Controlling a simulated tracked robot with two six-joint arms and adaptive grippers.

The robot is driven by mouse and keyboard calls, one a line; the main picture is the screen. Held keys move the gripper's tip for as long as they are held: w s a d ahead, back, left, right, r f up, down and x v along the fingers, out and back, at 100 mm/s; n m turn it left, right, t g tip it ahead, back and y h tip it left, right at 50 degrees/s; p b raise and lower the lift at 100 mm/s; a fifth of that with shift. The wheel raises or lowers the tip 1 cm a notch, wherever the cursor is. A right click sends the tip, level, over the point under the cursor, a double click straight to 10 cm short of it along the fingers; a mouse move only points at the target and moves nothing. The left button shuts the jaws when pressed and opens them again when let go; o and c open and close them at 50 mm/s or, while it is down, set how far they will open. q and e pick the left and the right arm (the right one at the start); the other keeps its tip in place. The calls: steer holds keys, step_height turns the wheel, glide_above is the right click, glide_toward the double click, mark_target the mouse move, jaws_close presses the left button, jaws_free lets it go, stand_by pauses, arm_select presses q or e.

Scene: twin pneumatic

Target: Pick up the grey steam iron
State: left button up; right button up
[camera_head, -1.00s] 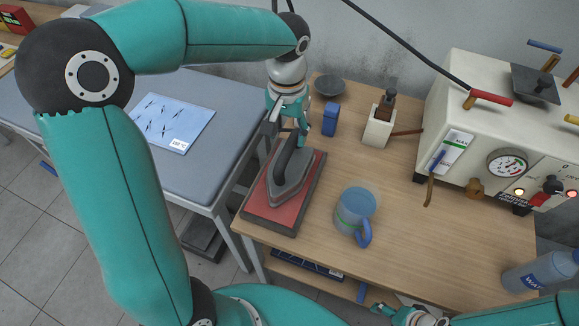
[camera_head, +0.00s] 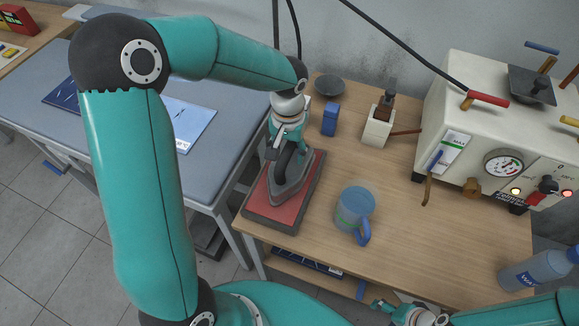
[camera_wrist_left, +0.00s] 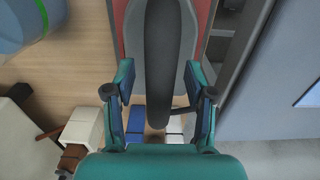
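The grey steam iron (camera_head: 288,190) sits on a red pad with a dark rim (camera_head: 262,209) on the wooden table. Its dark handle (camera_wrist_left: 160,60) runs up the middle of the left wrist view. My left gripper (camera_head: 289,150) is over the back end of the iron and hides part of the handle. In the left wrist view its two fingers (camera_wrist_left: 160,80) are spread, one on each side of the handle, with gaps between. My right gripper (camera_head: 400,313) is partly visible at the bottom edge of the head view, away from the iron, and its fingers are unclear.
A blue mug (camera_head: 354,210) stands right of the iron. A blue box (camera_head: 330,120), a dark bowl (camera_head: 330,85) and a white block-shaped item (camera_head: 378,128) are behind. A white boiler unit (camera_head: 490,130) fills the right. A grey ironing table (camera_head: 228,120) adjoins at left.

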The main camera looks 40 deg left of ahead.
arm_select(q)
jaws_close()
steer(key=shift+w+r, duration=0.15)
steer(key=shift+r, duration=0.5)
step_height(320, 180, up, 19)
stand_by(0.5)
steer(key=c, duration=0.6)
jaws_free()
jaws_close()
